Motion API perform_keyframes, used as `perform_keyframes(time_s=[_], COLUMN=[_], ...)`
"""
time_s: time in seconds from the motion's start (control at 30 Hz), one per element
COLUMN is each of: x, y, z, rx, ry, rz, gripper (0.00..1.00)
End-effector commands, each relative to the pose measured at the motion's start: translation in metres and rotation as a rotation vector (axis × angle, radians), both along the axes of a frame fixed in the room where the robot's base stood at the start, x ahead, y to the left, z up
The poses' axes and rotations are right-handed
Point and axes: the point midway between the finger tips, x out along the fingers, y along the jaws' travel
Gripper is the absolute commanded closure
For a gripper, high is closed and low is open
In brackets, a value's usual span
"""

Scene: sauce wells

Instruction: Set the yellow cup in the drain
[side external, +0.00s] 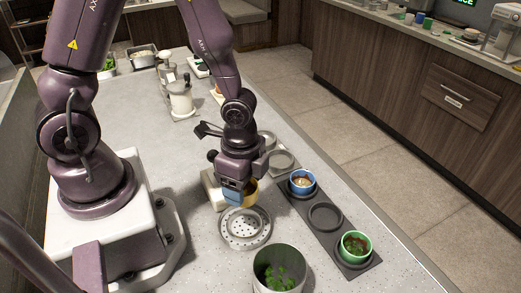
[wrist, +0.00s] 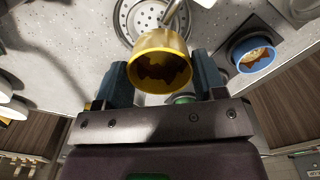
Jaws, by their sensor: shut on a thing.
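A yellow cup (wrist: 162,60) with dark brown residue inside is between the blue fingers of my gripper (wrist: 165,85), which is shut on it. In the side external view the yellow cup (side external: 251,191) shows partly behind my gripper (side external: 238,194). The round metal drain (side external: 245,229) with holes lies just in front of and below the held cup; the two look apart. In the wrist view the drain (wrist: 137,15) shows beyond the cup, partly hidden by it.
A dark tray of wells (side external: 297,205) right of the drain holds a blue cup (side external: 302,182) and a green cup (side external: 355,247), with an empty well (side external: 325,216) between them. A metal pot (side external: 279,273) with green leaves stands in front. A pale block (side external: 213,190) sits beside my gripper.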

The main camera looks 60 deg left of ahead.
Motion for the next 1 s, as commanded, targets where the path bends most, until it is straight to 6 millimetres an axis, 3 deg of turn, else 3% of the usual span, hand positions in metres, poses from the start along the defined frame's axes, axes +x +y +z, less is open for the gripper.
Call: perform_keyframes(time_s=[0.2,0.37,1.0], x=[-0.009,-0.007,-0.007], y=[-0.013,-0.014,-0.014], z=[-0.006,-0.012,-0.068], rx=[0.001,-0.001,0.001], ry=[0.000,0.002,0.002], rz=[-0.243,-0.258,-0.253], gripper=[0.60,0.60,0.60])
